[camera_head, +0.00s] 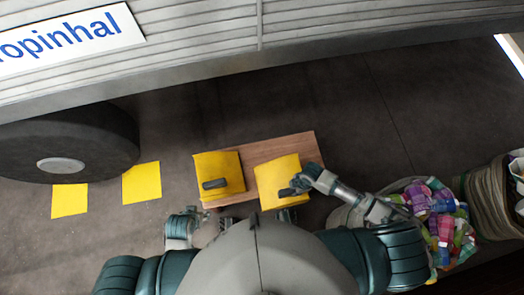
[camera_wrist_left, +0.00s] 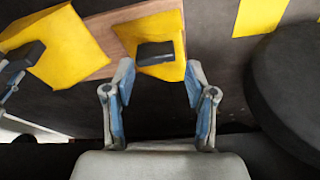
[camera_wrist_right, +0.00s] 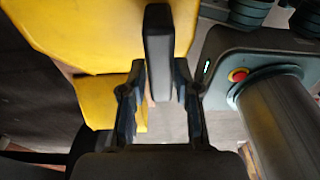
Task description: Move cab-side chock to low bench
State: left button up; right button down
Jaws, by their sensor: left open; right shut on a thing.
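Two yellow chocks with dark handles are on the low wooden bench (camera_head: 263,151). The left chock (camera_head: 231,168) sits at the bench's left part; it also shows in the left wrist view (camera_wrist_left: 165,25). The right chock (camera_head: 278,173) is at the bench's right part. My right gripper (camera_head: 293,190) is shut on the right chock's handle, which shows between its fingers in the right wrist view (camera_wrist_right: 158,45). My left gripper (camera_wrist_left: 158,97) is open and empty, with the left chock's handle ahead of its fingers. I cannot tell which chock is the cab-side one.
Two flat yellow squares (camera_head: 141,183) (camera_head: 70,200) lie on the floor by the dark truck wheel (camera_head: 70,145). A bag of colourful items (camera_head: 440,225) stands at the right, close to my right arm. The floor behind the bench is clear.

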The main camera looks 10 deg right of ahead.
jog(key=shift+s+d+r, duration=0.1)
jog(key=shift+s+d, duration=0.05)
jog(key=shift+s, duration=0.15)
jog(key=shift+w, duration=0.6)
jog(key=shift+w+d+b, duration=0.35)
jog(key=shift+w+d, duration=0.05)
jog(key=shift+w, duration=0.15)
jog(key=w+d+f+b, duration=0.4)
jog(key=w+d, duration=0.3)
jog(key=w, duration=0.4)
jog(key=shift+w+d+f+b, duration=0.2)
jog(key=shift+d+f+b, duration=0.1)
jog(key=shift+f, duration=0.25)
jog(key=c, duration=1)
grip_release()
jog(key=shift+s, duration=0.1)
pick_arm(q)
jog(key=w+d+r+t+h, duration=0.1)
jog(key=w+d+r+t, duration=0.1)
jog(key=w, duration=0.5)
jog(key=w+d+r+t+h, duration=0.1)
jog(key=w+d+r+t, duration=0.1)
jog(key=w+r+t, duration=0.2)
jog(key=w+t, duration=0.3)
jog(key=shift+d, duration=0.25)
pick_arm(e)
jog(key=shift+o, duration=0.8)
jog(key=shift+a, duration=0.1)
